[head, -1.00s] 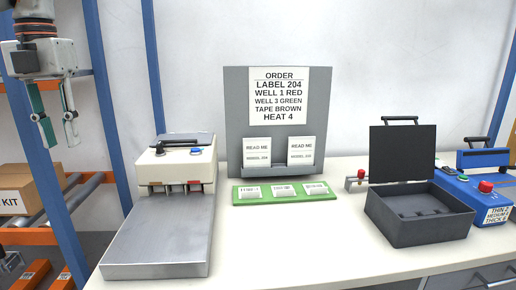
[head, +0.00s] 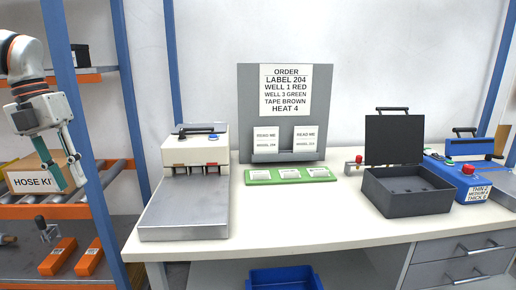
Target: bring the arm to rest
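My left arm comes in at the left edge, and its gripper (head: 68,182) points down with its fingers apart and nothing between them. It hangs in front of the shelving, left of the workbench (head: 330,225), clear of the bench top. The fingers overlap a cardboard box marked "HOSE KI..." (head: 35,181) in the picture; I cannot tell whether they touch it. My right gripper is not in view.
A white-and-grey machine (head: 195,150), an order board (head: 287,85), a green tray (head: 262,182), an open black case (head: 408,190) and a blue device (head: 470,178) stand on the bench. A blue bin (head: 285,278) is below. A blue post (head: 80,130) stands right beside the gripper.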

